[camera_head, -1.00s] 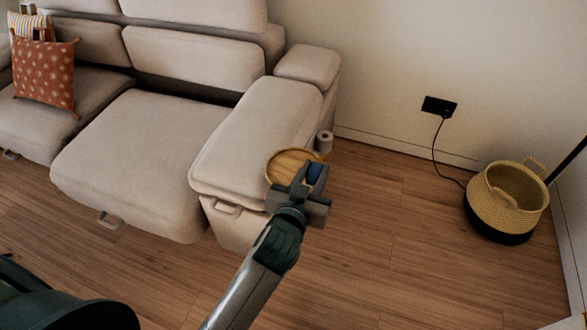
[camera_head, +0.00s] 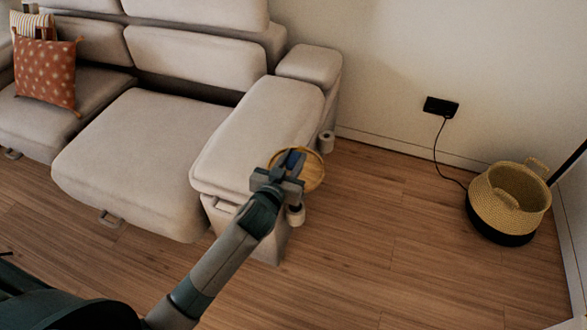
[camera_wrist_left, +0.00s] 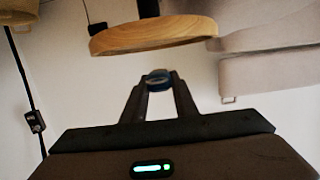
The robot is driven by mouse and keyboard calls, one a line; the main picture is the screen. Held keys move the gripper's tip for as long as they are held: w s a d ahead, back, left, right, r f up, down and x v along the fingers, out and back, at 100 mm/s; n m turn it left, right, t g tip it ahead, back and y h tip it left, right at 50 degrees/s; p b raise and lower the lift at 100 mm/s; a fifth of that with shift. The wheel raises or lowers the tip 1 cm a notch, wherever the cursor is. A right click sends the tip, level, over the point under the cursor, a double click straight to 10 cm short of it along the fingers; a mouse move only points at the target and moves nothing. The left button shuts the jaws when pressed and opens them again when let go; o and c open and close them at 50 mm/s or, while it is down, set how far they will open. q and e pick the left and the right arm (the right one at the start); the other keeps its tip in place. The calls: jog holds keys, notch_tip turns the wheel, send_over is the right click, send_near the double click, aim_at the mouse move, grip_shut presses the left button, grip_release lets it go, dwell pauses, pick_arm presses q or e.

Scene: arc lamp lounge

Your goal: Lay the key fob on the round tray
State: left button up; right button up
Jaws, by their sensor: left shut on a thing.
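The round wooden tray (camera_head: 314,174) is at the front right end of the sofa's armrest, partly hidden behind my left gripper in the head view. It also shows in the left wrist view (camera_wrist_left: 150,38), which looks upside down, with a dark post at its underside. My left gripper (camera_head: 288,160) is shut on the blue key fob (camera_head: 294,157), which shows between the fingertips in the left wrist view (camera_wrist_left: 157,80). The fob appears above tray level and apart from the tray, overlapping it in the head view. My right gripper is not in view.
The pale sofa armrest (camera_head: 255,125) is beside the tray. Small pale cylinders (camera_head: 327,142) stand out from the armrest's side. A woven basket (camera_head: 508,200) stands at the right near a wall socket (camera_head: 441,107). The wooden floor between is clear.

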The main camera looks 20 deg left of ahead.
pick_arm(q)
jog(key=shift+f, duration=0.15)
notch_tip(320, 180, down, 4)
jog(key=shift+r, duration=0.2)
jog(key=shift+f+b, duration=0.15)
jog(key=shift+b, duration=0.15)
jog(key=o, duration=1.1)
jog(key=shift+c, duration=0.2)
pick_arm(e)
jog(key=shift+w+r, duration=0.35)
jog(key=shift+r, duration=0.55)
